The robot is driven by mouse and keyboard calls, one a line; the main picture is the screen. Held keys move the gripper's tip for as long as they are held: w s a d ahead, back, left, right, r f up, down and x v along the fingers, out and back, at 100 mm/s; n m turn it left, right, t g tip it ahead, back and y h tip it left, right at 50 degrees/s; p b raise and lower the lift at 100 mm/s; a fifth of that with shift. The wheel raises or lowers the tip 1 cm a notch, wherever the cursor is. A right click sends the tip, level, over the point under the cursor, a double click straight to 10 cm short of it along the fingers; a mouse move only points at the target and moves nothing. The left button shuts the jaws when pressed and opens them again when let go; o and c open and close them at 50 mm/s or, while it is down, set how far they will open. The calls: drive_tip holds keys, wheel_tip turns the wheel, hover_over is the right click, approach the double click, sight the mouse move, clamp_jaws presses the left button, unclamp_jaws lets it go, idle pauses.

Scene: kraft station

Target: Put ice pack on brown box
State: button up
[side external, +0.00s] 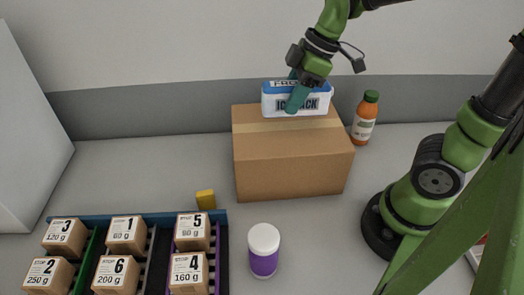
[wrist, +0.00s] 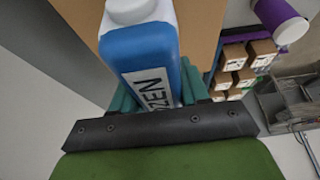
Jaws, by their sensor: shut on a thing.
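The ice pack (side external: 318,103) is a white and blue block with printed labels. In the side view it is upright at the top of the brown box (side external: 290,165), toward its back edge. I cannot tell whether its underside touches the box. My gripper (side external: 297,98) is above the box with its teal fingers shut on the ice pack. In the wrist view the ice pack (wrist: 146,62) sits between the fingers, and part of the brown box (wrist: 192,22) shows behind it.
An orange bottle (side external: 364,118) with a green cap stands right of the box. A white and purple jar (side external: 263,250) stands in front. A yellow block (side external: 205,199) is at the left. Several small numbered boxes (side external: 126,234) sit in a rack at front left.

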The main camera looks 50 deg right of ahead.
drive_tip(key=shift+w, duration=0.4)
drive_tip(key=shift+w+f, duration=0.15)
drive_tip(key=shift+f, duration=0.75)
drive_tip(key=shift+w+f, duration=0.1)
drive_tip(key=shift+f, duration=0.8)
drive_tip(key=shift+f, duration=0.1)
drive_tip(key=o, duration=1.3)
drive_tip(key=shift+f, duration=0.1)
